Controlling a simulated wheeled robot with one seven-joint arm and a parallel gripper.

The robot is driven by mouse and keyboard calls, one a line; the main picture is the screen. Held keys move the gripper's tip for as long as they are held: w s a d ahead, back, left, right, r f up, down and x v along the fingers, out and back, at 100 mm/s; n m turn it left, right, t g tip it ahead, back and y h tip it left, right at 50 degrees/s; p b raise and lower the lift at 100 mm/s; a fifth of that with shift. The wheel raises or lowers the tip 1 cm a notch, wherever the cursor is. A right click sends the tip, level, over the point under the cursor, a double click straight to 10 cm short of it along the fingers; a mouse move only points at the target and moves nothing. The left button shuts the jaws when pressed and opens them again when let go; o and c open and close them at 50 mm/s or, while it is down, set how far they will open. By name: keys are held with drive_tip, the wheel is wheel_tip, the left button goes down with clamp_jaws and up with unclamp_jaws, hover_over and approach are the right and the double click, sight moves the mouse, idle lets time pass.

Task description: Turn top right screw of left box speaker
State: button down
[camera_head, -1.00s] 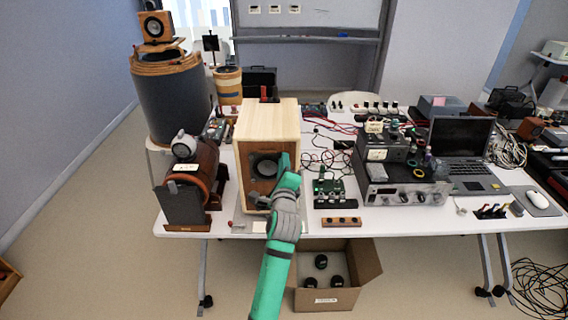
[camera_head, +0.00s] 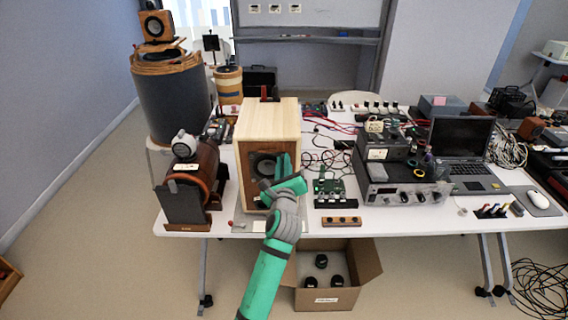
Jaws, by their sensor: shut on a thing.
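The wooden box speaker (camera_head: 268,118) stands on the left part of the white table, with a pale top and a darker brown front. Its round black driver (camera_head: 264,166) is partly covered by my arm. My gripper (camera_head: 282,160) is at the front face, by the upper right of the driver. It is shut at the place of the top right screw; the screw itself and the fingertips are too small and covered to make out. My green and grey wrist links cover the lower right of the front.
A dark cylinder device on a wooden stand (camera_head: 190,185) is close on the left. A green circuit board (camera_head: 330,188) and a small wooden block (camera_head: 341,221) lie to the right. An open cardboard box (camera_head: 358,292) is under the table's front edge.

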drive_tip(key=shift+f, duration=0.15)
drive_tip(key=c, duration=1.8)
unclamp_jaws()
drive_tip(key=shift+s, duration=0.1)
drive_tip(key=s, duration=1)
drive_tip(key=shift+s, duration=0.35)
